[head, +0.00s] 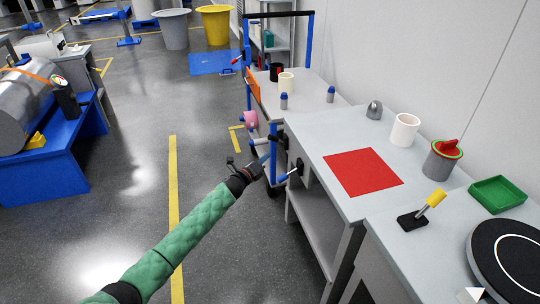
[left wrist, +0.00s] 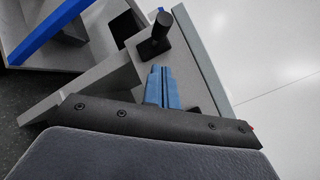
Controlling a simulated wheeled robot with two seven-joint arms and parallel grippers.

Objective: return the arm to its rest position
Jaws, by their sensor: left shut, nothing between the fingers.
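My left arm, in a green quilted sleeve, reaches from the bottom left of the head view to the middle. Its left gripper (head: 265,159) is beside the trolley's near end and the grey workbench's left edge, below the bench top. In the left wrist view the blue fingers of the left gripper (left wrist: 161,72) are together with nothing between them. A black knob (left wrist: 155,40) on a grey surface is just beyond the fingertips; I cannot tell whether they touch. My right gripper is in neither view.
A blue-framed trolley (head: 309,50) stands behind my left gripper. The floor (head: 125,160) to the left is open, with a blue bench (head: 50,165) farther left.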

